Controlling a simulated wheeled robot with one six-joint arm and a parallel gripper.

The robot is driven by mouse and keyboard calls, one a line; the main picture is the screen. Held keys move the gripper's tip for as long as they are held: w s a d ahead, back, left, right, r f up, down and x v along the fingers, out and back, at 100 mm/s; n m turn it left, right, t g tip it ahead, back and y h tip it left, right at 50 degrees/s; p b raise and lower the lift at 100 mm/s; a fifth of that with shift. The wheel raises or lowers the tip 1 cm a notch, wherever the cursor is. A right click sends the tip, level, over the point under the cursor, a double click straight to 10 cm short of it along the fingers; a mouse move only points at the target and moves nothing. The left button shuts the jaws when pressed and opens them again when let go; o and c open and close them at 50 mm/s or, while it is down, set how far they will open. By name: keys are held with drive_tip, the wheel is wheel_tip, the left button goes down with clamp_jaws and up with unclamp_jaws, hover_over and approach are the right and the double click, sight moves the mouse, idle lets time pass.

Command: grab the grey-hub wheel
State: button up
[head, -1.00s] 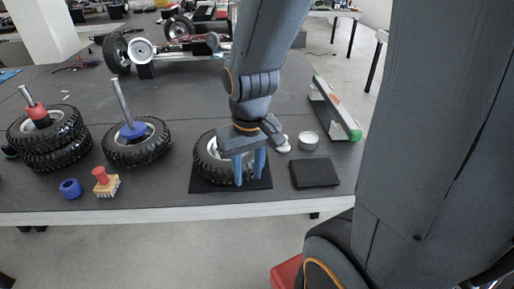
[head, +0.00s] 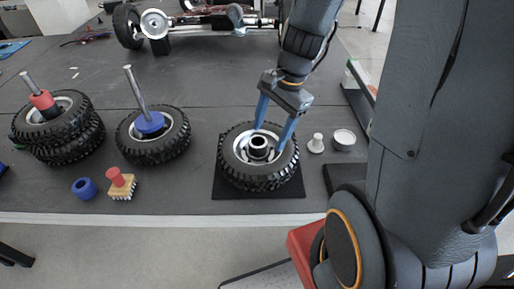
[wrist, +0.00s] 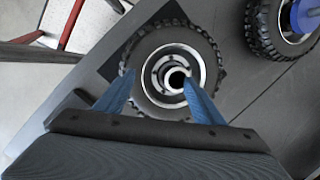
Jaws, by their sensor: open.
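The grey-hub wheel (head: 233,171) lies flat on a square black mat (head: 228,191), with a black tyre, a silver rim and a dark ring at its centre. My gripper (head: 268,140) is open over this wheel, its two blue fingers pointing down at the rim on the far and right sides of the hub. In the wrist view my gripper (wrist: 158,76) has one finger over the tyre's left part and the other close to the hub of the wheel (wrist: 165,38). I cannot tell whether the fingertips touch the wheel.
A wheel with a blue hub (head: 151,122) and upright rod stands left, beside stacked wheels with a red hub (head: 41,99). A blue ring (head: 84,188) and a red-handled brush (head: 121,184) lie in front. A white knob (head: 316,143) and round tin (head: 344,139) sit right.

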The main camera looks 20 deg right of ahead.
sight(260, 137)
drive_tip(key=shift+w+a+f+m+t+y+p, duration=0.15)
drive_tip(key=shift+w+f+m+y+p, duration=0.1)
drive_tip(key=shift+w+f+m, duration=0.8)
drive_tip(key=shift+w+a+f+m+t+y+p, duration=0.25)
drive_tip(key=shift+w+f+m, duration=0.35)
drive_tip(key=shift+f+m, duration=0.9)
drive_tip(key=shift+w+a+f+m+y+p, duration=0.1)
drive_tip(key=shift+w+f+m+y+p, duration=0.2)
drive_tip(key=shift+w+f+m, duration=0.75)
drive_tip(key=shift+s+f+m, duration=0.1)
drive_tip(key=shift+s+m, duration=0.15)
drive_tip(key=shift+m, duration=0.15)
drive_tip(key=shift+c, duration=0.3)
drive_tip(key=shift+w, duration=0.1)
clamp_jaws()
